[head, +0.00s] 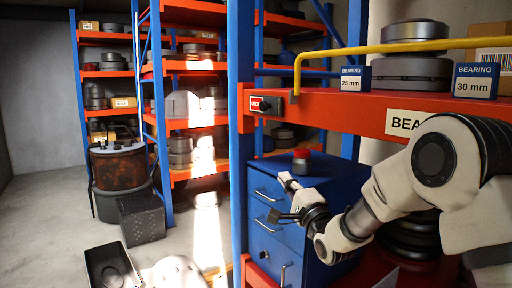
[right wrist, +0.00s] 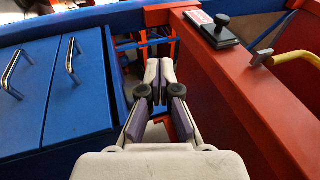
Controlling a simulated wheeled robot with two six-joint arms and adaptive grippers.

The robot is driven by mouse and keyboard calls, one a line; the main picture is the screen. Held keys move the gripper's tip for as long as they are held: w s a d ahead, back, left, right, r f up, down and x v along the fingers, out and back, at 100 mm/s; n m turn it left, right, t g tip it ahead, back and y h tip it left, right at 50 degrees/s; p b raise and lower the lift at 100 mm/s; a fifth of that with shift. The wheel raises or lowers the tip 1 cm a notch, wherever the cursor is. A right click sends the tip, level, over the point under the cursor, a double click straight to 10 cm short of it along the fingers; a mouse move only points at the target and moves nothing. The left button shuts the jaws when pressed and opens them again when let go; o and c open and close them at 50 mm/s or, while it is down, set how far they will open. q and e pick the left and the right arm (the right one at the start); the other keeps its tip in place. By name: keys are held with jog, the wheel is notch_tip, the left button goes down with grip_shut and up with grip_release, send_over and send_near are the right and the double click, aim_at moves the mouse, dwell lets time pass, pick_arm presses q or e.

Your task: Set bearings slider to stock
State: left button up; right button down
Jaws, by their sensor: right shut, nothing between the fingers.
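The bearings slider (head: 267,105) is a small dark plate with a black knob and a red-and-white label, at the left end of the red shelf beam. It also shows in the right wrist view (right wrist: 216,30), at the upper right; its label is too small to read. My right gripper (head: 286,181) is shut and empty, in front of the blue cabinet and below the slider. In the right wrist view my right gripper (right wrist: 160,72) points forward, with the slider to the right of its fingertips, apart from it. My left gripper is not in view.
A yellow rail (head: 385,47) runs above the shelf, with blue bearing boxes (head: 356,78) behind the beam. A blue upright (head: 241,60) stands left of the slider. The floor at left holds a black bin (head: 142,220).

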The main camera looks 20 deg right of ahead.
notch_tip(320, 180, up, 8)
jog(key=s+t, duration=0.1)
jog(key=s, duration=0.1)
jog(key=p, duration=0.4)
send_near(265, 109)
jog(key=shift+t, duration=0.3)
jog(key=p+x, duration=0.4)
jog(key=x, duration=0.3)
jog(key=shift+w+p, duration=0.1)
jog(key=shift+p, duration=0.3)
jog(key=shift+w+f, duration=0.1)
